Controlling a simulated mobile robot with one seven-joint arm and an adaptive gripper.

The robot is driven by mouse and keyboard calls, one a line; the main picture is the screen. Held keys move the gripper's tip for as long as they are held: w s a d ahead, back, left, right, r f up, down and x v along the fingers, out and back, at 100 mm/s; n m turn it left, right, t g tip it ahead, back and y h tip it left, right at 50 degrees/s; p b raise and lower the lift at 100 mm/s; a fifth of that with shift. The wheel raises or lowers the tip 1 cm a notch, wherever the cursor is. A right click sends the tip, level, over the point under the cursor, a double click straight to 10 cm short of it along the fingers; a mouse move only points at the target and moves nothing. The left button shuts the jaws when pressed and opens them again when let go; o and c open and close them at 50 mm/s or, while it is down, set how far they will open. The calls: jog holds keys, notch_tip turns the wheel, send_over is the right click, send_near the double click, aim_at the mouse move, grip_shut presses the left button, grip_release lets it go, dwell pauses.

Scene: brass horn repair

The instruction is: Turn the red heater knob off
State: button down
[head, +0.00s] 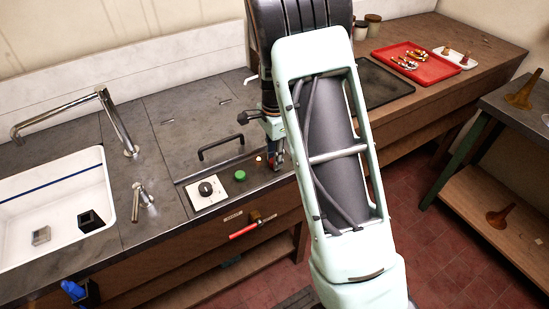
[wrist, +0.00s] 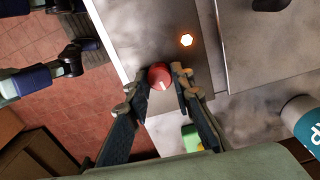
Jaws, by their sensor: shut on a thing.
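The red heater knob (wrist: 159,75) sits on the grey metal worktop in the wrist view, close to the worktop's front edge. It is round, with a small pale mark on its near side. My gripper (wrist: 158,86) has one finger on each side of the knob and is shut on it. In the head view my gripper (head: 276,160) is at the front of the worktop and mostly hides the knob. A small orange-white indicator lamp (head: 258,159) glows beside it, and it also glows in the wrist view (wrist: 186,40).
A green button (head: 239,175) and a white panel with a black dial (head: 206,190) stand left of my gripper. A black handle (head: 221,146) rises behind them. The sink (head: 60,200) is far left; a red tray (head: 425,70) is at the back right.

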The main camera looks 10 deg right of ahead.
jog(key=n+b, duration=0.1)
jog(key=n, duration=0.3)
jog(key=n+b, duration=0.1)
jog(key=n, duration=0.3)
jog(key=shift+w, duration=0.1)
jog(key=n+b, duration=0.1)
jog(key=n, duration=0.3)
jog(key=shift+n, duration=0.3)
jog(key=shift+n+b, duration=0.45)
jog(key=shift+n, duration=1.45)
jog(key=c, duration=1.7)
grip_release()
